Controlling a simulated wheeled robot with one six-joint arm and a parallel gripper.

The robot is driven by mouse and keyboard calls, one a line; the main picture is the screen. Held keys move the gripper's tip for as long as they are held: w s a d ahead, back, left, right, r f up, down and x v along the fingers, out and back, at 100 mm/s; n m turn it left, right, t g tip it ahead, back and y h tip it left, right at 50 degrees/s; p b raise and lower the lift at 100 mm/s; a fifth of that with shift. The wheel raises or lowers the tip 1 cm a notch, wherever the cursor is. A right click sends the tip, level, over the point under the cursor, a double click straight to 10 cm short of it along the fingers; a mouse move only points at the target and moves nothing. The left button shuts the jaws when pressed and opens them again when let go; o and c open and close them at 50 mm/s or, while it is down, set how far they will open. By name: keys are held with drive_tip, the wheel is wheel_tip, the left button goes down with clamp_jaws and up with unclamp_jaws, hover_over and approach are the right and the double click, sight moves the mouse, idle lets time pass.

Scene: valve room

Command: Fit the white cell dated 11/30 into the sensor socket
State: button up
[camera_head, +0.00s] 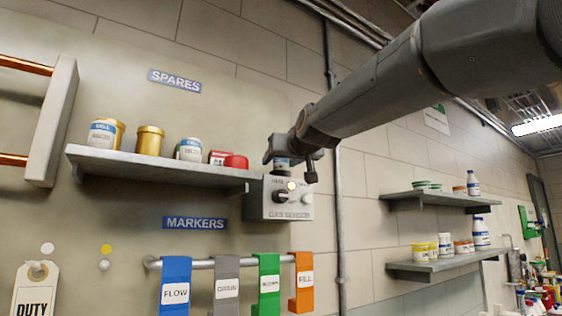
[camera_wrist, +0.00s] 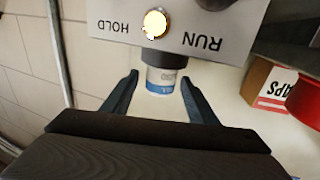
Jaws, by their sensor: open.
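The gas sensor box (camera_head: 278,208) is on the wall at the shelf's right end, with a glowing lamp (camera_head: 292,186). In the wrist view, its face (camera_wrist: 190,17) reads HOLD and RUN, upside down. A white cell with a blue band (camera_wrist: 160,81) is at the dark socket ring (camera_wrist: 153,57) on top of the box, apparently seated upright. Its date is not readable. My gripper (camera_wrist: 159,77) is open, with a finger on either side of this cell and gaps showing. In the head view, my gripper (camera_head: 290,165) is above the box.
The SPARES shelf (camera_head: 150,163) holds a white-and-blue cell (camera_head: 188,150), a gold-lidded cell (camera_head: 103,133), a gold can (camera_head: 149,141), a red box marked CAPS (camera_wrist: 269,85) and a red cap (camera_wrist: 304,99). Marker tags hang on a rail (camera_head: 200,263) below.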

drive_tip(key=b+v, duration=0.2)
drive_tip(key=v, duration=0.5)
drive_tip(key=shift+s+b, duration=0.35)
drive_tip(key=shift+d, duration=0.1)
